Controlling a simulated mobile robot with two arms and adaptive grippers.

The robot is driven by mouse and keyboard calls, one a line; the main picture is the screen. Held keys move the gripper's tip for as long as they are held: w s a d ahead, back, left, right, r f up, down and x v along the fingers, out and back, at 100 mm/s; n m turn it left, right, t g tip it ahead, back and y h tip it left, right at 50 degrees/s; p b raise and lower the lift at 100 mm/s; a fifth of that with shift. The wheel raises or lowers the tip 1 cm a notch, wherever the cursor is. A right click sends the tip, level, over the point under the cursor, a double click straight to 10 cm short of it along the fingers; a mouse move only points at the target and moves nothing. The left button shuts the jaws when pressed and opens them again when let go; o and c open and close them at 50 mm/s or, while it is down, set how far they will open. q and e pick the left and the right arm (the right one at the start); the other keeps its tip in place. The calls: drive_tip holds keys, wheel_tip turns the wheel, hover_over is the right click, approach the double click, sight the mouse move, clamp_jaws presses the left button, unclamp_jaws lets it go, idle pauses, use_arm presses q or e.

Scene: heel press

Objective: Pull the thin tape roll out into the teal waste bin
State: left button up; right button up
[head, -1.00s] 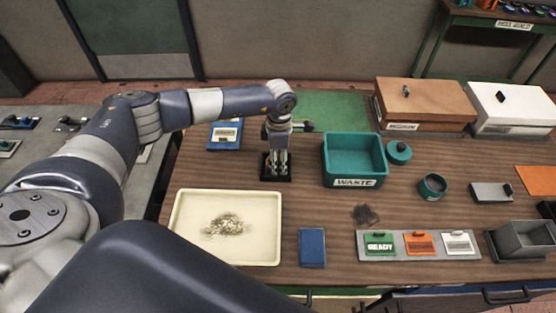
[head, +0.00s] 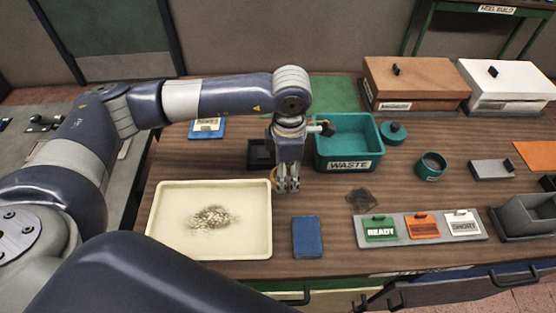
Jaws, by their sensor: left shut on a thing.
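My left gripper (head: 287,187) points down in front of the black holder and is shut on a thin tan ring, apparently the thin tape roll (head: 274,179). Only its edge shows at the left of the fingers; the rest is hidden. The black holder (head: 258,158) stands just behind the gripper, partly covered by it. The teal waste bin (head: 346,128) with a WASTE label stands to the right of the gripper, open at the top. Its visible inside looks empty. My right gripper is not in view.
A cream tray (head: 165,222) with a grey heap lies at the left front. A blue block (head: 307,238) lies near the front edge. A teal lid (head: 393,133) and a round teal pot (head: 430,168) stand right of the bin. A card rack (head: 400,238) lies at the front right.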

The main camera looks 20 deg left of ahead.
use_arm(q)
drive_tip(key=shift+s+d+r, duration=0.1)
drive_tip(key=shift+s+d, duration=0.5)
drive_tip(key=shift+d, duration=0.15)
drive_tip(key=shift+s+d+r, duration=0.1)
drive_tip(key=shift+s+r, duration=0.05)
drive_tip(key=shift+r, duration=1.4)
